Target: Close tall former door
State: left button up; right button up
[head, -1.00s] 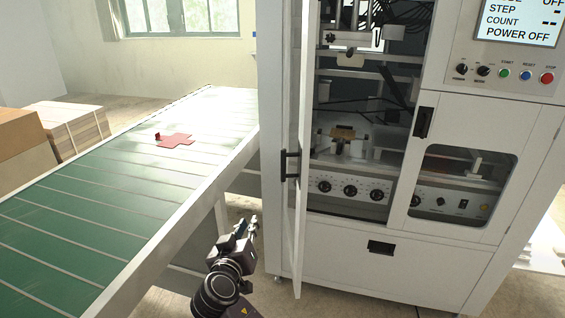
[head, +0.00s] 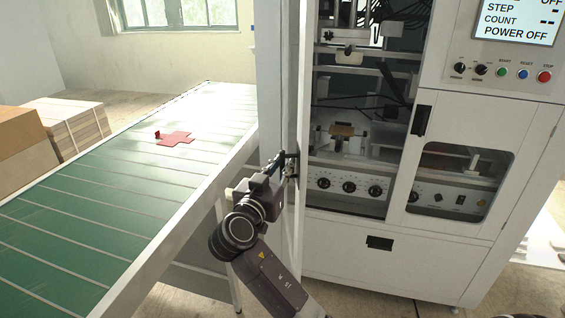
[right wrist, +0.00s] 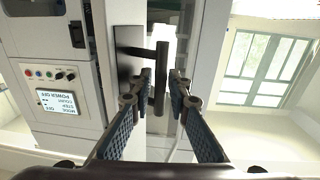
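The tall former door (head: 300,90) stands open on the left of the white machine (head: 395,262) and shows nearly edge-on in the head view. Its black bar handle (right wrist: 162,60) shows upright in the right wrist view. My right gripper (head: 281,163) is at this handle, partly covering it in the head view. In the right wrist view its two blue-padded fingers (right wrist: 162,84) are apart, one on each side of the bar. A gap shows between fingers and bar, so the gripper looks open. My left gripper is in neither view.
A green conveyor (head: 100,190) with a red cross-shaped blank (head: 176,138) runs along the left, close beside my right arm. The machine's opening (head: 360,130) shows its inner mechanism. A shorter windowed door (head: 475,115) beside it is shut. Cardboard stacks (head: 70,125) stand far left.

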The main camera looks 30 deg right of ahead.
jog(key=shift+c, duration=0.6)
grip_shut()
jog(key=shift+d, duration=0.1)
